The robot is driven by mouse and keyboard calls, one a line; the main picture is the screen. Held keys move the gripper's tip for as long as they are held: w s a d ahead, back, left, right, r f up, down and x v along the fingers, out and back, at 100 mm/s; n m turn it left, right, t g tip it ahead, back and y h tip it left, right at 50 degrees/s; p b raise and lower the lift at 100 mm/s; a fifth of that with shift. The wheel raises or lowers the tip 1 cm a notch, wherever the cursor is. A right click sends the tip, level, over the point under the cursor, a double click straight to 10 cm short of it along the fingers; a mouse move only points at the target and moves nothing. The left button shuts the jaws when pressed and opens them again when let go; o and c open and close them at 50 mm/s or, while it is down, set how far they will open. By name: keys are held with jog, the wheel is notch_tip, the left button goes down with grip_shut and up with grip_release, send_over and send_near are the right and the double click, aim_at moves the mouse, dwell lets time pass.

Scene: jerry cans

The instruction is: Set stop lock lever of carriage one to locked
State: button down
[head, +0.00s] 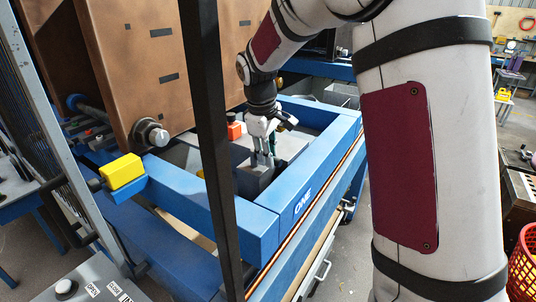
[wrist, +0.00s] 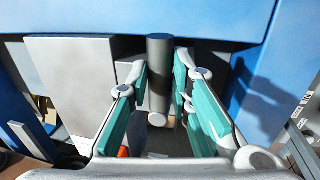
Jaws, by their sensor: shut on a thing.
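Carriage one is the blue frame (head: 315,174) with the word ONE on its front beam. My gripper (head: 262,163) reaches down inside this frame, just behind the beam, at a grey box (head: 255,181). In the wrist view my gripper (wrist: 161,82) has its teal-padded fingers on both sides of a dark grey upright cylinder, which looks like the stop lock lever (wrist: 159,60). The fingers are shut on it. In the head view the fingers and the box hide the lever, so its locked or unlocked setting cannot be read.
A yellow block (head: 122,172) sits at the frame's left corner. A dark upright post (head: 212,140) crosses the head view left of my gripper. A large brown panel (head: 145,60) stands behind. An orange-red block (head: 234,131) is near my gripper. A red basket (head: 523,265) is at far right.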

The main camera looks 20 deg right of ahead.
jog(key=shift+w+r, duration=0.1)
jog(key=shift+r, duration=0.05)
jog(key=c, duration=1.4)
grip_release()
jog(key=shift+c, duration=0.2)
notch_tip(320, 180, up, 12)
jog(key=s+a, duration=0.1)
jog(key=a, duration=0.1)
jog(key=shift+s+f, duration=0.2)
